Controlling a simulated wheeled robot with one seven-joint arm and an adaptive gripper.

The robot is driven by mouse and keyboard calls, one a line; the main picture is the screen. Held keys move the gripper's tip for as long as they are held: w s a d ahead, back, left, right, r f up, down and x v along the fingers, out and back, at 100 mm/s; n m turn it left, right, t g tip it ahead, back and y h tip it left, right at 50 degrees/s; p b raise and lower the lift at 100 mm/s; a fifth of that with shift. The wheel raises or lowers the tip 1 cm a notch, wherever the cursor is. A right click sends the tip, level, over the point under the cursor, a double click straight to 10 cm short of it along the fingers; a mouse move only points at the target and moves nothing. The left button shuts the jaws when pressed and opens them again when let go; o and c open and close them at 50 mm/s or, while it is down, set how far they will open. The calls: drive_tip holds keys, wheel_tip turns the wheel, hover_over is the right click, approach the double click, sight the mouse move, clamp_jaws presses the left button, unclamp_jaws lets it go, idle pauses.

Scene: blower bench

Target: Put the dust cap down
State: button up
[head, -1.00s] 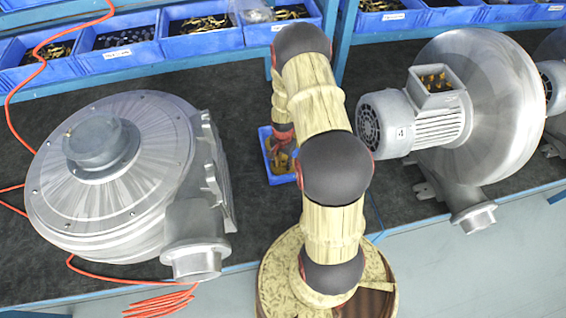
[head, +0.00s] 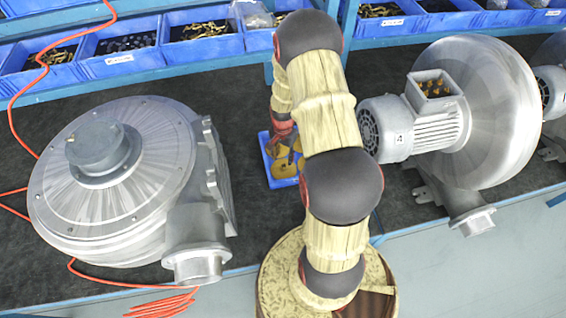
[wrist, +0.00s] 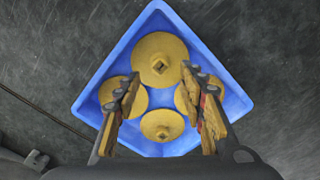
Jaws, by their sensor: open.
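Several round yellow caps lie in a blue tray (wrist: 225,82) in the wrist view. The largest, with a square centre hole, is the far cap (wrist: 160,58); a smaller near cap (wrist: 162,125) lies below it, and two more at the sides are partly hidden by my fingers. I cannot tell which one is the dust cap. My gripper (wrist: 160,72) is open over the tray, its fingers apart on either side of the middle, with nothing visibly held. In the head view the tray (head: 268,172) sits on the dark bench, partly hidden by my arm.
A large metal blower (head: 120,180) stands left of the tray; another with a motor (head: 430,120) stands right. Blue parts bins (head: 120,58) line the back. An orange cable (head: 38,65) runs at the left.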

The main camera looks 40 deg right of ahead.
drive_tip(key=a+r+n+t, duration=0.1)
drive_tip(key=a+r+n, duration=0.45)
drive_tip(key=r, duration=0.95)
drive_tip(key=a+r+n+t, duration=0.2)
drive_tip(key=a+r, duration=0.7)
drive_tip(key=r, duration=0.6)
drive_tip(key=s+a+r+n+t, duration=0.2)
drive_tip(key=s+a+r+n, duration=0.5)
drive_tip(key=s+a+r, duration=0.5)
drive_tip(key=shift+s+r+n+t, duration=0.3)
drive_tip(key=shift+s+n, duration=0.05)
drive_tip(key=shift+s, duration=0.85)
drive_tip(key=shift+a, duration=0.1)
